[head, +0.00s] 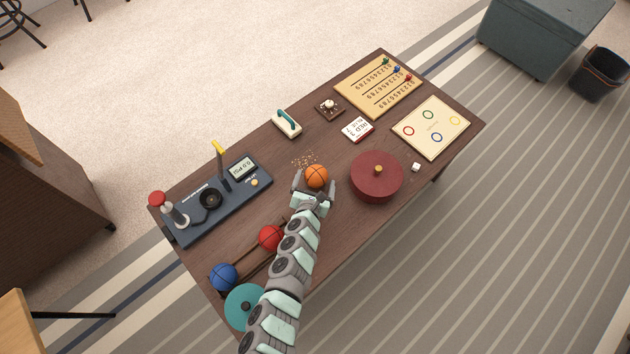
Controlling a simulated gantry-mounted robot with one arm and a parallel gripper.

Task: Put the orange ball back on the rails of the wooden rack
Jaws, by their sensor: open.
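The orange ball (316,175) with dark seam lines shows at the middle of the dark wooden table. My gripper (314,184) is open, with its fingers on either side of the ball. I cannot tell whether the fingers touch it, or whether the ball rests on the table. The wooden rack (256,268) with its rails lies at the front left of the table, partly hidden behind my arm. A red ball (270,237) and a blue ball (223,277) sit on the rack.
A dark red round lidded pot (376,177) stands right of my gripper. A blue-grey device (215,204) with a lever stands left. Small crumbs (304,159) lie just behind the ball. A teal disc (244,306) is at the front. A brush (287,123) and boards (378,86) lie farther back.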

